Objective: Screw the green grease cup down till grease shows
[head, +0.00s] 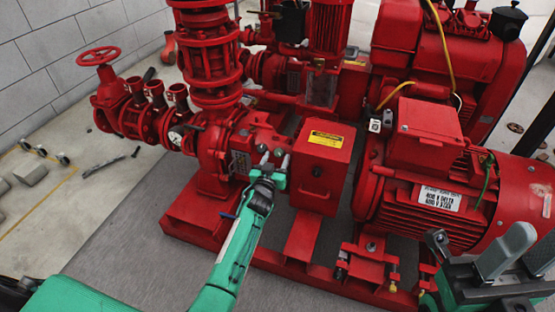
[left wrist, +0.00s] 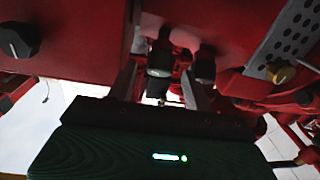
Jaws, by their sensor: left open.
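I cannot make out a green grease cup in either view. My left gripper (head: 274,159) is open at the red pump's bearing housing, left of the red guard box (head: 322,155) with the yellow label. In the left wrist view its two fingers (left wrist: 160,82) stand apart beneath the dark red pump. Two dark round-ended fittings (left wrist: 159,58) hang near the fingertips; I cannot tell whether a finger touches them. My right gripper (head: 468,250) is at the lower right, its grey fingers wide apart, in front of the red motor (head: 440,195).
A red handwheel valve (head: 98,56) stands at the left. Vertical red pipework (head: 208,60) rises behind the pump. A second pumpset and a yellow cable (head: 443,40) are at the back. Loose parts (head: 30,172) lie on the left floor. The grey mat (head: 130,245) in front is largely clear.

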